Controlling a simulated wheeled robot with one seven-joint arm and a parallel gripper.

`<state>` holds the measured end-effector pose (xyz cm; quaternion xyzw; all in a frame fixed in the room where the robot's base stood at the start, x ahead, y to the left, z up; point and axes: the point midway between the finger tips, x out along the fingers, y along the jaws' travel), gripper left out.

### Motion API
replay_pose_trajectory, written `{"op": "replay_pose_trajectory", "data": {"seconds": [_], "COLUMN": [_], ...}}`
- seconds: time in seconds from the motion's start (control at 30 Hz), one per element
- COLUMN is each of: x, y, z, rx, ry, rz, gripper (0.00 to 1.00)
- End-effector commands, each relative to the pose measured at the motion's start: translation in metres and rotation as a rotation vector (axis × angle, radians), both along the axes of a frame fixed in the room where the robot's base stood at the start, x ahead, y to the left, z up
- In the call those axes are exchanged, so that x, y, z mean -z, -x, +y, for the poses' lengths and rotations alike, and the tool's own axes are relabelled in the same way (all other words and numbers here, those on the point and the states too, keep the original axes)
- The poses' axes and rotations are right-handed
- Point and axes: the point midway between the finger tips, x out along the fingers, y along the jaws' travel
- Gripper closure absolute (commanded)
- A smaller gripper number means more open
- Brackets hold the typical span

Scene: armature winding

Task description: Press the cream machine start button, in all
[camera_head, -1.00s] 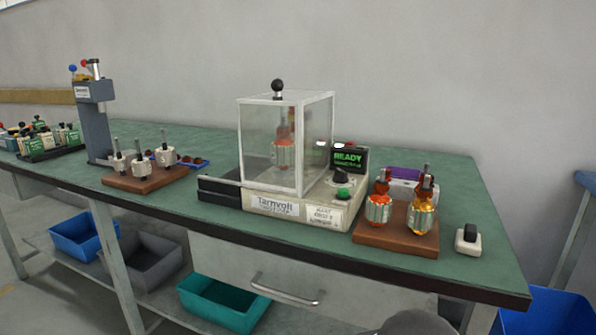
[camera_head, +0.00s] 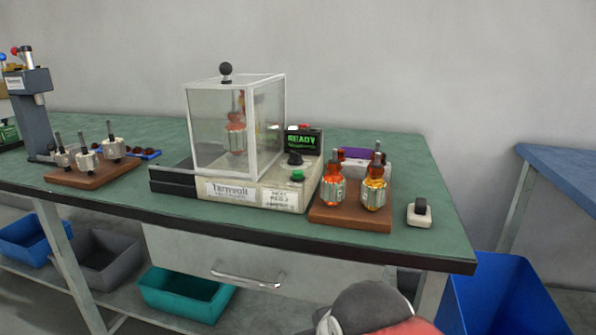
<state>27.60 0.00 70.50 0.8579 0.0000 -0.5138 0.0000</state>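The cream machine (camera_head: 308,190) stands on the green bench, with a clear box-shaped guard (camera_head: 210,125) over its left part. The guard looks closed, and an orange-and-silver armature (camera_head: 236,138) stands inside it. A green button (camera_head: 298,175) sits on the machine's top, right of the guard. Behind it are a black knob (camera_head: 295,158) and a small screen (camera_head: 302,141) reading READY in green. My gripper is not in view. A rounded grey and red part, probably of my arm, shows at the bottom edge, well below the machine.
A brown wooden block (camera_head: 330,217) with two upright armatures stands right of the machine, close to the button. A small cream block with a dark top (camera_head: 419,212) lies farther right. Another wooden block with armatures (camera_head: 95,178) is at left. A drawer handle (camera_head: 245,278) juts out below.

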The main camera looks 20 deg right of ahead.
Motion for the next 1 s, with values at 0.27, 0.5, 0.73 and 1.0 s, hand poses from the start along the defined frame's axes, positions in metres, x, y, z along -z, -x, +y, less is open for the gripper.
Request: {"op": "replay_pose_trajectory", "data": {"seconds": [0.27, 0.5, 0.73, 1.0], "x": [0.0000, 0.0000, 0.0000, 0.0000], "y": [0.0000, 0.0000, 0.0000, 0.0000], "z": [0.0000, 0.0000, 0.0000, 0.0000], "rx": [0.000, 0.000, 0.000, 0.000], "ry": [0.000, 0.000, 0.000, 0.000], "rz": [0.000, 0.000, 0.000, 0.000], "gripper": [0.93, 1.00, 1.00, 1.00]}}
